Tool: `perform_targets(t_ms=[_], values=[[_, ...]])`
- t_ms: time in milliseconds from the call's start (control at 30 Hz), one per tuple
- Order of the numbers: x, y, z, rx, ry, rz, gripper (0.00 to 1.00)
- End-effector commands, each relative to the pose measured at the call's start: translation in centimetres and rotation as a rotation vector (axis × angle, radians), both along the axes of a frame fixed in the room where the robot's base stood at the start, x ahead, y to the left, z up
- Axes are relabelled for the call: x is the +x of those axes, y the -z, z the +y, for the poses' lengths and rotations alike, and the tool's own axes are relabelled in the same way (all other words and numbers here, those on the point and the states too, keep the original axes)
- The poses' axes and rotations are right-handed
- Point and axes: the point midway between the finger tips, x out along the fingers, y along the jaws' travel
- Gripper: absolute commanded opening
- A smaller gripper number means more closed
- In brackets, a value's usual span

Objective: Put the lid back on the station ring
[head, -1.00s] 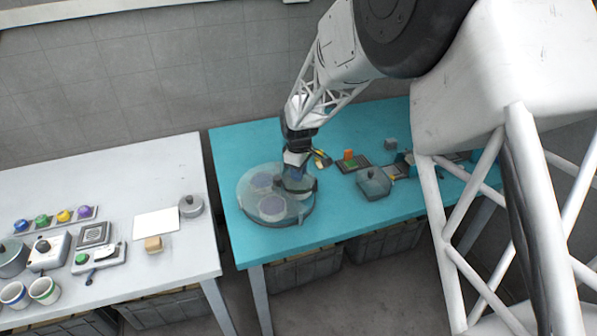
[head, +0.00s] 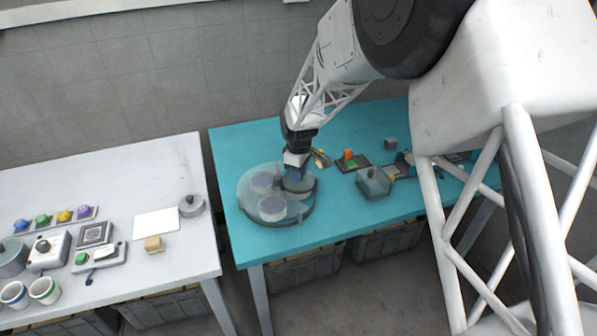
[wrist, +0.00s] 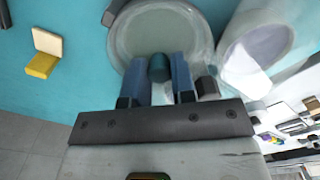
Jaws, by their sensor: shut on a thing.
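My gripper (head: 297,174) is shut on the dark knob (wrist: 158,67) of a round, see-through grey lid; its two blue fingers stand on either side of the knob in the wrist view. The lid (wrist: 160,30) fills the upper middle there and shows in the head view (head: 301,188) below my fingers. It is over the right part of the round station (head: 276,222) on the teal table. Two round lilac-grey discs (head: 272,208) (head: 263,182) show on the station's left part. Whether the lid touches the station ring cannot be told.
A see-through box with a knob (head: 373,184) stands right of the station. Behind it are an orange block (head: 348,157) and a small yellow item (head: 321,158). The teal table's front left is clear. A white table (head: 120,190) with several items stands left, across a gap.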

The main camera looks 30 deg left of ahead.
Motion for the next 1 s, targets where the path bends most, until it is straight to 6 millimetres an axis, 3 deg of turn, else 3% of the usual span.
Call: perform_targets(t_ms=[833,867,1000], values=[[0.01,0.04,0.01,0.0,0.0,0.0,0.01],[0.01,0.04,0.01,0.0,0.0,0.0,0.25],[0.01,0.04,0.01,0.0,0.0,0.0,0.47]])
